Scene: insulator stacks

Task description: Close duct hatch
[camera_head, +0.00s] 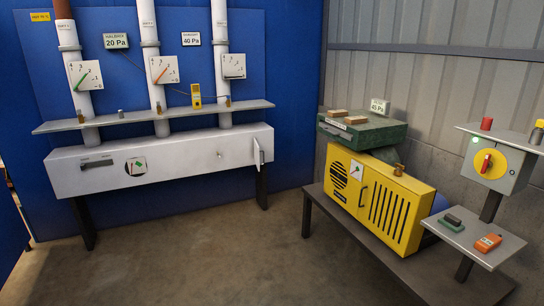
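A long white duct (180,165) runs across the front of the blue wall on dark legs. Near its right end a small white hatch door (257,152) stands swung out from the duct's front face, seen nearly edge-on. How wide it stands open is hard to tell at this size. A small round knob (219,155) shows on the front face left of the hatch. Neither of my grippers is in view.
A grey shelf (155,118) juts out above the duct. A switch box (492,165) stands farther right. The floor before the duct is clear.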

